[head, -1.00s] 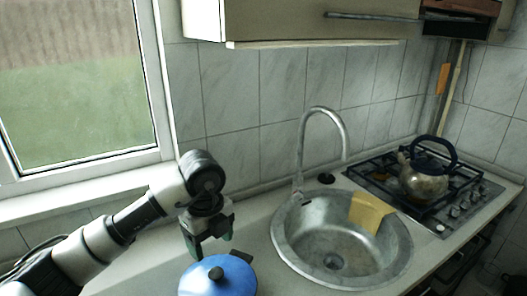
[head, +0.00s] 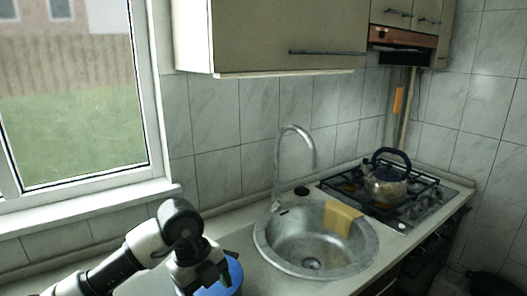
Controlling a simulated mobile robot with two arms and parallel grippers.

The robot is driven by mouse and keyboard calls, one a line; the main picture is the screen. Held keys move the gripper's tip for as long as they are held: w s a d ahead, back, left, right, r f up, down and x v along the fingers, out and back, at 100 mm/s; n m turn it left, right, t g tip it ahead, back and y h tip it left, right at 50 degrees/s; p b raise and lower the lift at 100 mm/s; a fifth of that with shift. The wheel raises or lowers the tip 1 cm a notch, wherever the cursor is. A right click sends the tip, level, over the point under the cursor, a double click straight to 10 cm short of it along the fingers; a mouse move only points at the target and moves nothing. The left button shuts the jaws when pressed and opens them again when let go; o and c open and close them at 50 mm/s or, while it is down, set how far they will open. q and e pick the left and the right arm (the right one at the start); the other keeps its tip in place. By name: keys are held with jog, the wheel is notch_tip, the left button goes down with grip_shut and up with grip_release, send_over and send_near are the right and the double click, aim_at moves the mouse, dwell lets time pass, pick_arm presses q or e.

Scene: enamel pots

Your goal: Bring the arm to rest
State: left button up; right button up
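My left arm comes in from the lower left of the head view. Its gripper (head: 213,283) points down in front of the blue pot lid and hides part of it. The fingers are small and dark here, and I cannot tell whether they are open or shut. The blue enamel pot (head: 235,272) stands on the counter left of the sink, partly hidden by my gripper and cut by the lower frame edge. I cannot tell whether the gripper touches it. My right gripper is not in view.
A round metal sink (head: 290,254) with a tall tap (head: 311,148) is right of the pot, a yellow cloth (head: 341,218) over its rim. A kettle (head: 385,187) stands on the gas hob (head: 432,205). A wall cabinet (head: 285,38) hangs above; the window (head: 75,90) is left.

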pick_arm(q)
jog(key=s+d+r+m+h, duration=0.1)
jog(key=s+d+r+h, duration=0.3)
jog(key=d+h, duration=0.35)
jog(key=s+d+r+m+h, duration=0.1)
jog(key=s+d+r+h, duration=0.25)
jog(key=d+h, duration=0.4)
jog(key=w+a+r+n+t+h, duration=0.25)
jog(key=a+n+t, duration=0.45)
jog(key=n+t, duration=0.55)
jog(key=a+f+n+t+y, duration=0.6)
jog(key=a+f+n+y, duration=0.8)
jog(key=y, duration=0.5)
jog(key=s+a+f+g, duration=0.2)
jog(key=s+f+g, duration=0.55)
jog(key=s, duration=0.35)
jog(key=s+a+f+g, duration=0.2)
jog(key=s+f+g, duration=0.55)
jog(key=s, duration=0.25)
notch_tip(320, 180, down, 24)
jog(key=f+g, duration=0.1)
jog(key=s+a+f+g+y, duration=0.1)
jog(key=s+a+f, duration=0.1)
jog(key=s+f, duration=1.4)
jog(key=shift+s+a+f, duration=0.15)
jog(key=shift+a+f, duration=0.2)
jog(key=shift+f, duration=0.05)
